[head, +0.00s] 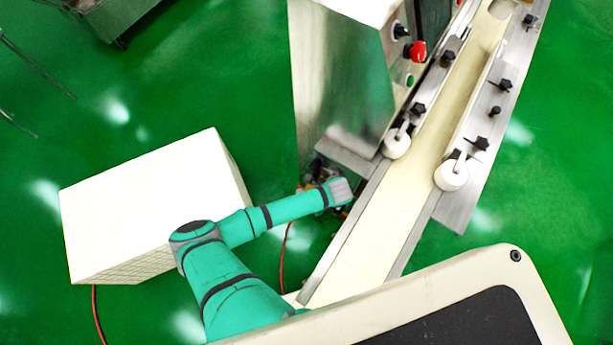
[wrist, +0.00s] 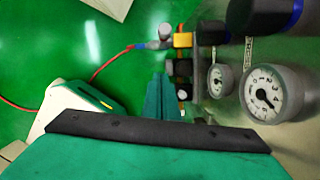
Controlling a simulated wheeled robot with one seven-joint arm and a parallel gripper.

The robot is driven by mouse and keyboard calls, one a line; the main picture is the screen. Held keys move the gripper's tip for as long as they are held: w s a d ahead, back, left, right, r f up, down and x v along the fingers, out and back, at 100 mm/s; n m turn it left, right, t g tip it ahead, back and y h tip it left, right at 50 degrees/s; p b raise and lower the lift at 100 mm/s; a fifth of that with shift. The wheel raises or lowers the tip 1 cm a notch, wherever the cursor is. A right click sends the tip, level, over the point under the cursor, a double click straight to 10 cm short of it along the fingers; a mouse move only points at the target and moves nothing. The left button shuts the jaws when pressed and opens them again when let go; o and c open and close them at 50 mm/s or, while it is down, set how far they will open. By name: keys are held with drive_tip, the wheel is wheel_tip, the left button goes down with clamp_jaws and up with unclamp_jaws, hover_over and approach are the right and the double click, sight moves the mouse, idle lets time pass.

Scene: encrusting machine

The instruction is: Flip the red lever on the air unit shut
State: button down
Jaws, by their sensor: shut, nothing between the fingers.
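The air unit shows in the wrist view as a row of dark fittings with two round white gauges (wrist: 265,93) on a metal plate. A small red part (wrist: 181,28) sits by a yellow-orange block (wrist: 183,40) at its upper end; I cannot tell for certain that it is the red lever or how it is turned. My gripper (wrist: 163,77) shows two teal fingers, shut and empty, just left of and below the dark fittings. I cannot tell whether they touch. In the head view the air unit (head: 310,172) is mostly hidden beside my wrist, under the machine's edge.
A red hose (wrist: 104,66) runs left from the air unit. The steel machine (head: 345,85) and its conveyor (head: 400,205) stand close to the right of my arm. A white box (head: 150,195) stands left of my arm. Green floor is open behind it.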

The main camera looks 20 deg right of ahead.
drive_tip(key=w+a+f, duration=0.3)
drive_tip(key=w+f, duration=0.2)
drive_tip(key=f, duration=0.4)
drive_tip(key=shift+w+f, duration=0.3)
drive_tip(key=shift+f, duration=0.1)
